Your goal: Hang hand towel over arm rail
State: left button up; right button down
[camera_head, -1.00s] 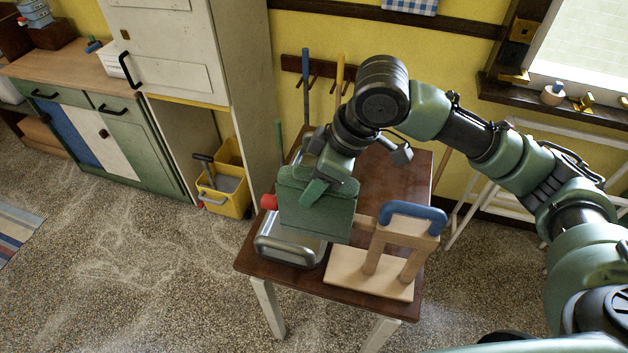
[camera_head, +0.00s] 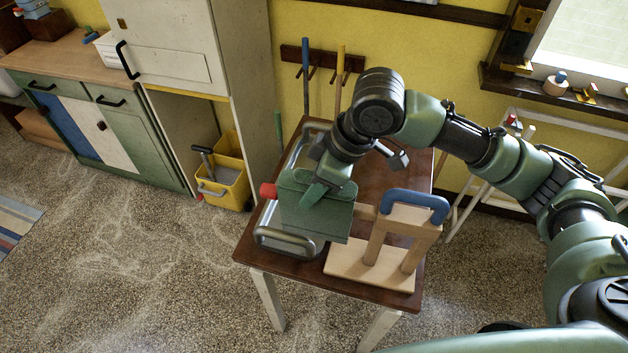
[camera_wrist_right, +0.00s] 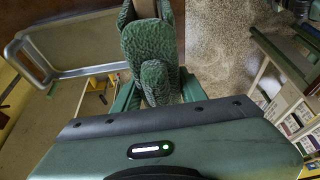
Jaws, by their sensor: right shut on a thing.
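The hand towel seems to be the green, rough-textured cloth (camera_wrist_right: 150,45) in the right wrist view. My right gripper (camera_wrist_right: 158,98) is shut on it. The cloth's folds lie on both sides of a strip of wood, but I cannot tell whether it rests on that wood. A short wooden arm (camera_head: 365,212), probably the arm rail, reaches from the stand toward my gripper. My left gripper is out of view.
A metal tray (camera_head: 283,242) lies on the brown table (camera_head: 345,287) beneath my right gripper; its rim also shows in the right wrist view (camera_wrist_right: 32,62). A white drying rack (camera_head: 470,222) stands behind the table.

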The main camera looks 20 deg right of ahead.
jog(key=shift+f+b, duration=0.45)
jog(key=shift+f, duration=1.2)
jog(key=c, duration=0.7)
grip_release()
jog(key=p+v, duration=0.7)
jog(key=p, duration=0.1)
jog(key=shift+r, duration=0.15)
